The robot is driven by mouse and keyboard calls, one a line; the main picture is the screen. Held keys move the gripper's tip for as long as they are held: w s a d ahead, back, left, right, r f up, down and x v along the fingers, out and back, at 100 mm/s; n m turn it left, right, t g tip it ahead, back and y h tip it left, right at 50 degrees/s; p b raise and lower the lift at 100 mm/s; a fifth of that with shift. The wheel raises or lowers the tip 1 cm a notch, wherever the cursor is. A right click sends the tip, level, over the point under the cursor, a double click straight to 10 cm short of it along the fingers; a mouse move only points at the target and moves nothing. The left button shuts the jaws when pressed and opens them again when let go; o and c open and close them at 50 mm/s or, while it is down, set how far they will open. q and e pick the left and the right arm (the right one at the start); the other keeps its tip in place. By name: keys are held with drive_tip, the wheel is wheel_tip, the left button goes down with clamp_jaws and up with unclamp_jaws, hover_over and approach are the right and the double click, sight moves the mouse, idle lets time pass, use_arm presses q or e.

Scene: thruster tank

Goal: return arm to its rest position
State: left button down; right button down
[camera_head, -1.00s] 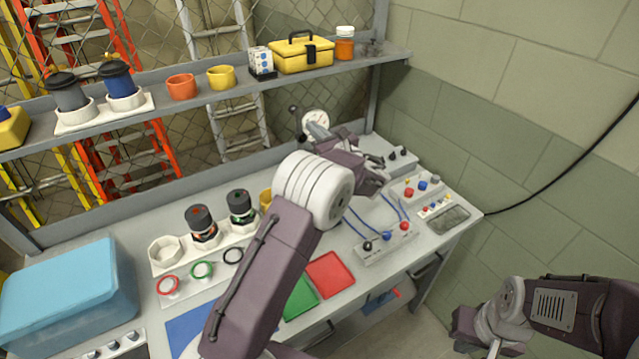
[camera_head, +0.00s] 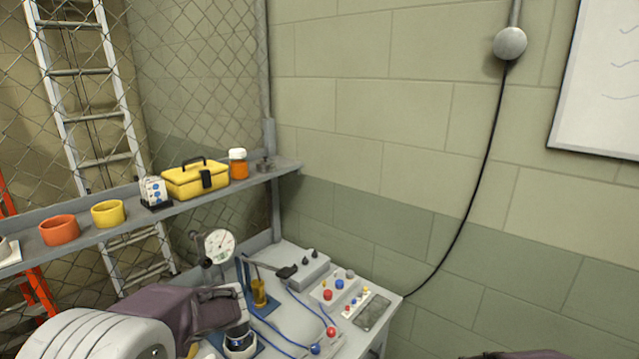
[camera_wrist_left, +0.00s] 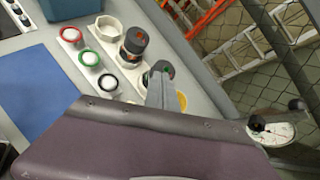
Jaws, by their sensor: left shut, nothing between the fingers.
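My left arm comes in at the lower left of the head view. Its left gripper (camera_head: 222,306) is shut and empty, above the bench near the dark jar in a white holder (camera_head: 240,340). In the left wrist view the purple gripper body fills the bottom, with a grey bar-like part (camera_wrist_left: 160,92) above it. Only a dark piece of my right arm shows at the bottom edge of the head view; its gripper is out of sight.
The gauge (camera_head: 219,247) stands behind my left gripper. The control panel (camera_head: 345,292) and blue cables lie to its right. A shelf above holds a yellow toolbox (camera_head: 195,180) and cups. The wrist view shows a blue mat (camera_wrist_left: 38,88) and coloured rings.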

use_arm(q)
drive_tip(key=s+d+f+n+g+h, duration=0.2)
drive_tip(key=s+d+f+n+h, duration=0.45)
drive_tip(key=s+d+f, duration=0.35)
drive_tip(key=s+d+f+n+h, duration=0.3)
drive_tip(key=d+n, duration=0.4)
drive_tip(key=n, duration=0.3)
drive_tip(key=shift+d+f+t+h, duration=0.2)
drive_tip(key=shift+f+t+h, duration=0.1)
drive_tip(key=shift+h, duration=0.25)
